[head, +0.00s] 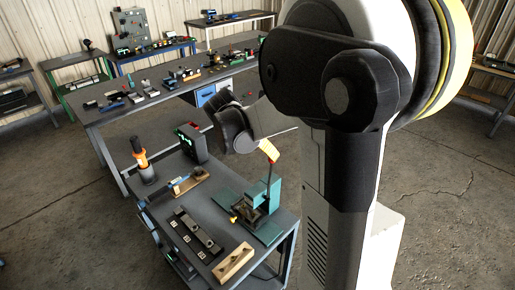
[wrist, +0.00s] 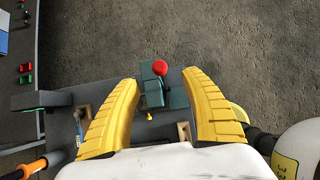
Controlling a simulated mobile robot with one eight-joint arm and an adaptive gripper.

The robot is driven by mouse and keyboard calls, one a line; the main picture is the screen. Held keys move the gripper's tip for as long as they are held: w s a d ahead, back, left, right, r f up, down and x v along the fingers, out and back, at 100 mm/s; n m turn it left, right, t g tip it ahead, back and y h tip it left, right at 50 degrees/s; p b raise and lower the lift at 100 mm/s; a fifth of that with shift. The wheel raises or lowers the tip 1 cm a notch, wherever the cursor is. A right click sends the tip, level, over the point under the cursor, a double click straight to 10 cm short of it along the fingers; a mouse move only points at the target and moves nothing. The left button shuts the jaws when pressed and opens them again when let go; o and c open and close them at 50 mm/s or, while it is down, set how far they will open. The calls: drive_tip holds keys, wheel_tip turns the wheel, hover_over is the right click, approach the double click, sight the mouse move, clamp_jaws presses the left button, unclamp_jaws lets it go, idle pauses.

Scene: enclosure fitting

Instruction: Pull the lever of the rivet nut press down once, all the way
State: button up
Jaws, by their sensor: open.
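The teal rivet nut press (head: 262,212) stands at the near right corner of the small grey bench in the head view. Its lever (head: 269,175) rises steeply, with its upper end by my gripper (head: 268,150). In the wrist view the lever's red knob (wrist: 160,67) shows between and beyond the yellow fingertips, above the teal press body (wrist: 152,93). My gripper (wrist: 160,82) is open, with one finger on each side of the knob in the picture and gaps to both. How far the knob lies beyond the tips is hard to tell.
On the bench are a dark box with a green display (head: 192,143), an orange-handled tool (head: 139,155), a dark plate with white labels (head: 196,235) and a wooden block (head: 234,263). A longer bench (head: 150,105) stands behind. The floor to the right is clear.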

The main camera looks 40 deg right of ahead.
drive_tip(key=shift+b+x, duration=2.45)
drive_tip(key=shift+x, duration=1.4)
clamp_jaws()
